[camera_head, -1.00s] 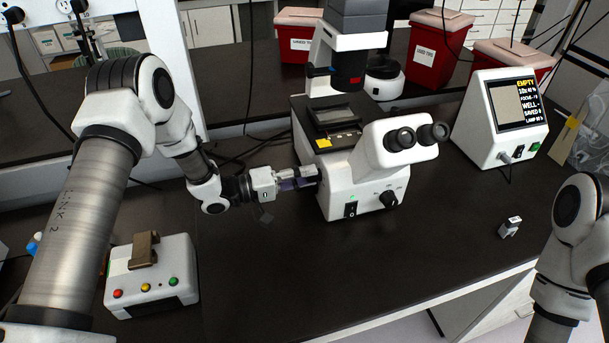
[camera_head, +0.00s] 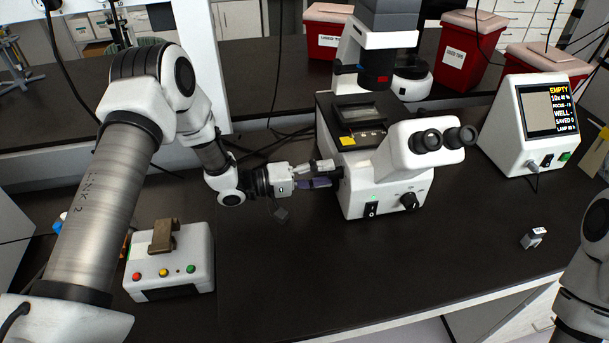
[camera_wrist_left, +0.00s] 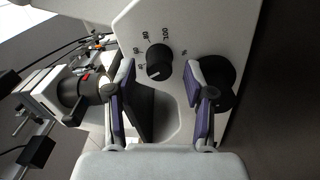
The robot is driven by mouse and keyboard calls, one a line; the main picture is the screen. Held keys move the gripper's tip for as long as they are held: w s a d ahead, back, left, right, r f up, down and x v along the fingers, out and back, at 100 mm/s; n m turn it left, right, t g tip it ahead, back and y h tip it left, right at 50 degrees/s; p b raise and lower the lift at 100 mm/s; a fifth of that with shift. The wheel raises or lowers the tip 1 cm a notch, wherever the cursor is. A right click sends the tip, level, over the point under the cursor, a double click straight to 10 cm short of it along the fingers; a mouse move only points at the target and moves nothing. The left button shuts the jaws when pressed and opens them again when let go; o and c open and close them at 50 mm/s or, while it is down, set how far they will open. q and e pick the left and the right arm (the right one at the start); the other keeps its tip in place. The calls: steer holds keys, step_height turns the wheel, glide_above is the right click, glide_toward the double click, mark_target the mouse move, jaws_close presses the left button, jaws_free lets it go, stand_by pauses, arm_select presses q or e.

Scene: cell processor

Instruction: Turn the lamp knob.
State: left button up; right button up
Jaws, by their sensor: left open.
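The white microscope (camera_head: 385,202) stands on the dark bench. In the left wrist view, a small black knob (camera_wrist_left: 158,60) with a printed number scale around it is on its white side panel. A larger black knob (camera_wrist_left: 222,85) is beside it, partly behind a finger. Another black knob (camera_head: 409,201) is on the microscope's front. No lamp label is readable beside any knob. My left gripper (camera_head: 326,174) is open at the microscope's left side. In the wrist view its purple-padded fingers (camera_wrist_left: 158,80) appear on either side of the small knob; contact cannot be told. My right gripper is out of view.
A control box (camera_head: 170,280) with coloured buttons stands at the front left. A screen unit (camera_head: 500,130) is right of the microscope, with a small object (camera_head: 533,238) in front. Red bins (camera_head: 445,60) stand behind. The bench in front of the microscope is clear.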

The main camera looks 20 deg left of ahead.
arm_select(q)
steer(key=v, duration=1)
steer(key=shift+s+a, duration=0.3)
steer(key=shift+f, duration=0.1)
